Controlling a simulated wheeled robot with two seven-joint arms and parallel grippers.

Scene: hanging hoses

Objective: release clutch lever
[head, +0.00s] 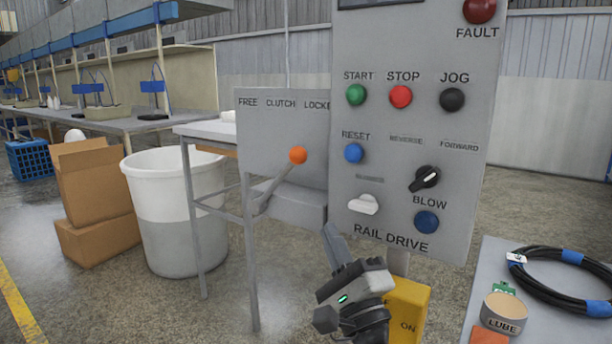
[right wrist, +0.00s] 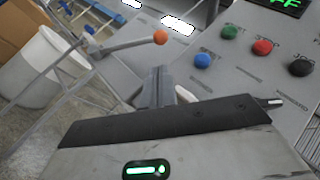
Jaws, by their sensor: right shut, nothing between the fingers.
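The clutch lever has an orange ball knob (head: 298,155) on a grey rod. It leans up and to the right in front of a grey plate (head: 270,130) marked FREE, CLUTCH and LOCKED, the last word partly cut off by the panel. The knob is on the LOCKED side. My right gripper (head: 333,238) is shut and empty, below and to the right of the knob and apart from it. In the right wrist view the closed fingers (right wrist: 157,88) point up, with the orange knob (right wrist: 160,37) beyond their tips. My left gripper is not in view.
The RAIL DRIVE panel (head: 340,215) with buttons, a black selector (head: 425,179) and a white switch (head: 363,204) stands just right of the lever. A white bin (head: 175,210) and cardboard boxes (head: 95,190) are left. A table (head: 540,275) with a coiled hose (head: 560,290) is lower right.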

